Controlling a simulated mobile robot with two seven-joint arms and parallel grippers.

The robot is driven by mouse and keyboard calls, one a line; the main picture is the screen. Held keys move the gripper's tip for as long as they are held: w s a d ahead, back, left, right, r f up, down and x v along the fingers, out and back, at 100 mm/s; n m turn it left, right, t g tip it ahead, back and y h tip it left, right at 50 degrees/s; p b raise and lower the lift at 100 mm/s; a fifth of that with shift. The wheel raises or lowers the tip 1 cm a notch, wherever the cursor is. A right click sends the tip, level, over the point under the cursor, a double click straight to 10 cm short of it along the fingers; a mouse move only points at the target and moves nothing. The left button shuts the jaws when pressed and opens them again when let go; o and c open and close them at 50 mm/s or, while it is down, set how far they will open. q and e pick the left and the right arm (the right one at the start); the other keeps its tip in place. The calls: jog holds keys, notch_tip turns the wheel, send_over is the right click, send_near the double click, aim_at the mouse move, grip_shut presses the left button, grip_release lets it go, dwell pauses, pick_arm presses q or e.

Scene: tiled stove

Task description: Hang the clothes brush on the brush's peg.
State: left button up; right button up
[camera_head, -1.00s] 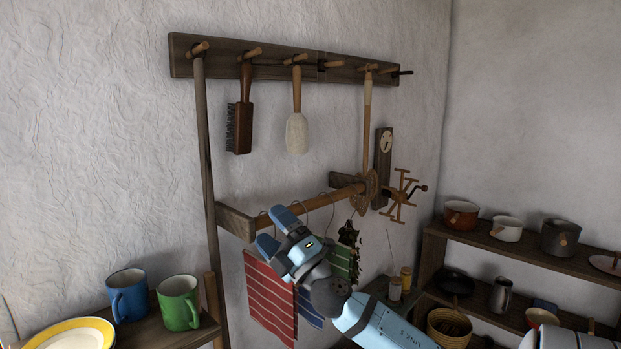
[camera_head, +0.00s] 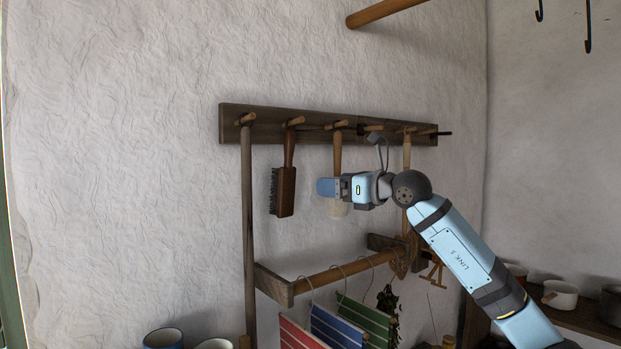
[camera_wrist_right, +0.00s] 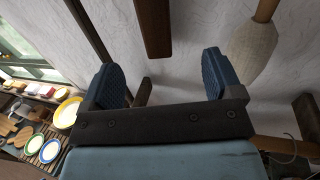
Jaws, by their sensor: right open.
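The clothes brush (camera_head: 284,192), with brown wood and dark bristles facing left, hangs upright with its handle top at the second peg from the left (camera_head: 295,121). Whether a loop or hole holds it there is too small to tell. My right gripper (camera_head: 327,187) is open and empty, to the right of the brush and in front of a pale, wooden-handled tool (camera_head: 338,153). In the right wrist view the brown brush (camera_wrist_right: 153,28) shows beyond the gap between the open fingers (camera_wrist_right: 160,75), not between the pads. My left gripper is not in view.
The peg board (camera_head: 230,124) also carries a long pole (camera_head: 248,210) left of the brush and a long-handled tool on the right. Below is a wooden rail (camera_head: 340,272) with hanging cloths (camera_head: 335,325). The wall left of the pole is clear.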

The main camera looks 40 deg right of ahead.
aim_at(292, 181)
jog(key=w+p, duration=0.1)
jog(key=w, duration=0.2)
jog(key=w+a+p, duration=0.1)
jog(key=w, duration=0.2)
jog(key=w+p, duration=0.1)
jog(key=w, duration=0.2)
jog(key=shift+w+a+r+p, duration=0.1)
jog(key=shift+a+r+p, duration=0.05)
jog(key=shift+p, duration=0.25)
jog(key=shift+w+a, duration=0.1)
jog(key=shift+w, duration=0.5)
jog(key=c, duration=1.1)
jog(key=o, duration=1.1)
